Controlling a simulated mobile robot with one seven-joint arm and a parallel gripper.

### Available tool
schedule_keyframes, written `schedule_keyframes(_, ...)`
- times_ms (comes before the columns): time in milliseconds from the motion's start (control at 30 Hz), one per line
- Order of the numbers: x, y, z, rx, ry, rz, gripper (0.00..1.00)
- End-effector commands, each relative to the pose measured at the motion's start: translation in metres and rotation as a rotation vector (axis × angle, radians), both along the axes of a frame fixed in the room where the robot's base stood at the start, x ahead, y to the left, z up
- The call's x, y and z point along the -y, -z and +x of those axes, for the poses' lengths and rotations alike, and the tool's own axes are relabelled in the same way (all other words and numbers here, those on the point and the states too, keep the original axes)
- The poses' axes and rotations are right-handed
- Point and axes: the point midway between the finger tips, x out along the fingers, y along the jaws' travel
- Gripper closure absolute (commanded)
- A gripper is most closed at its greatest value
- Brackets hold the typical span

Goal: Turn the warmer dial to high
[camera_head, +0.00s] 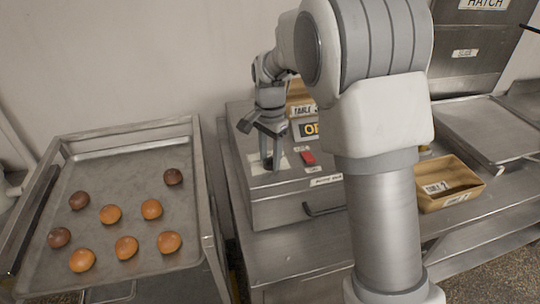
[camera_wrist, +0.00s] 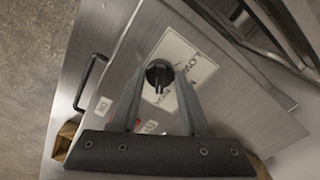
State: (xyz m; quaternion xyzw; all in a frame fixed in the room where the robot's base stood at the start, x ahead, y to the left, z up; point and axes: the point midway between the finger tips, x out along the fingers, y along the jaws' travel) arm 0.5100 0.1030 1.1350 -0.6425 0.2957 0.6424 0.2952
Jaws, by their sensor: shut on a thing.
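The warmer (camera_head: 285,205) is a steel box on the counter, left of my arm in the head view. Its dial (camera_wrist: 159,73) is a round black knob on a white label plate (camera_wrist: 180,60) with printed words, partly covered by my fingers. My gripper (camera_head: 270,160) reaches down onto the top of the warmer. In the wrist view my gripper (camera_wrist: 160,80) has one finger on each side of the dial and is shut on it. The dial's pointer setting is too small to tell.
A red switch (camera_head: 308,158) sits on the warmer right of my gripper. A tray of buns (camera_head: 135,155) stands at the left. A wooden box (camera_head: 470,195) labelled table 2 is on the counter at the right. My arm hides part of the counter.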

Motion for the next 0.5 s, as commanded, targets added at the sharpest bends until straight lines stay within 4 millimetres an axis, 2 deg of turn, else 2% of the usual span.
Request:
schedule_keyframes(267, -0.0002, -0.0021, 0.0016, 0.006, 0.002, 0.002, 1.00)
schedule_keyframes(300, -0.0002, -0.0021, 0.0016, 0.006, 0.002, 0.002, 0.51)
schedule_keyframes(433, -0.0001, -0.0015, 0.0011, 0.004, 0.001, 0.002, 0.27)
schedule_keyframes(500, -0.0001, -0.0011, 0.0009, 0.003, 0.001, 0.001, 0.25)
